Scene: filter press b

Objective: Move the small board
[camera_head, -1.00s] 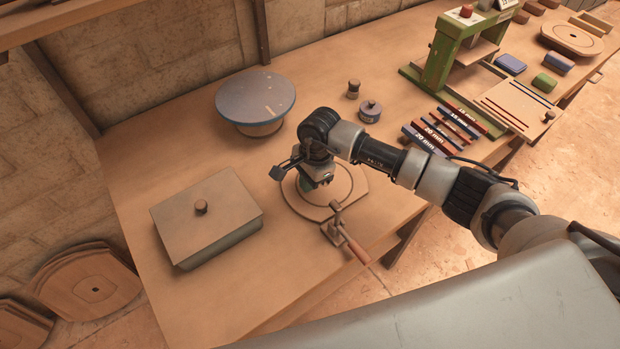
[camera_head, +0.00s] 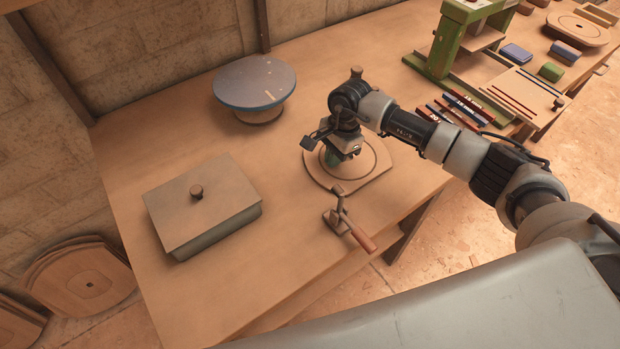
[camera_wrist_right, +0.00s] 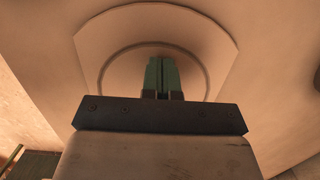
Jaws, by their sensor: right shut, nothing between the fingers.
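The small board (camera_head: 378,171) is a tan, rounded board with a ring groove and clipped edges. It lies flat on the workbench at the middle of the head view. In the right wrist view, the board (camera_wrist_right: 205,40) fills the upper middle. My right gripper (camera_head: 333,160) points down over the board, inside its ring. Its green fingers (camera_wrist_right: 161,75) are together with nothing between them. I cannot tell whether the fingertips touch the board. My left gripper is not in view.
A clamp with a red handle (camera_head: 360,237) stands just in front of the board. A lidded box (camera_head: 225,200) is on the left, a blue-topped turntable (camera_head: 250,85) behind. A green press (camera_head: 450,45) and labelled bars (camera_head: 455,108) are at right. Front-left bench is clear.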

